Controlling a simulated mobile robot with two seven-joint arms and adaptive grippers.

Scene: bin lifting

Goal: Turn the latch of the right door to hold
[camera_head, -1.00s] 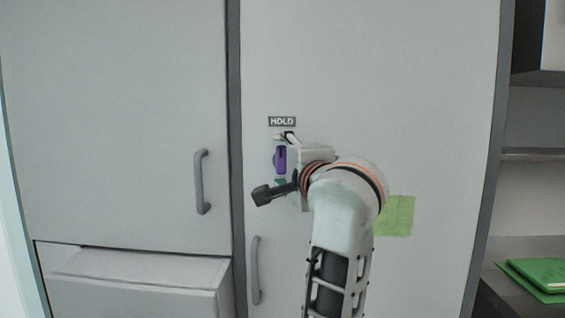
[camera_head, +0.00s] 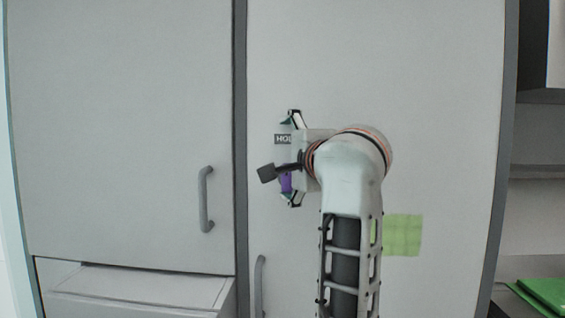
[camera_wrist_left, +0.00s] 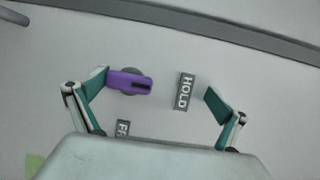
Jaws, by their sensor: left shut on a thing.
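The purple latch (camera_head: 285,183) is on the right door (camera_head: 400,90), partly hidden by my left gripper in the head view. A second label (camera_wrist_left: 122,128), partly hidden, begins with "F". My left gripper (camera_head: 294,158) is at the door with its fingers spread wide. The other finger is clear of the latch, beyond HOLD. My right gripper is not in view.
A left door (camera_head: 110,110) with a grey handle (camera_head: 206,198) stands beside the right door. Another handle (camera_head: 259,285) is low on the right door. A green square (camera_head: 402,235) is on the right door. Shelves with a green item (camera_head: 548,293) are at far right.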

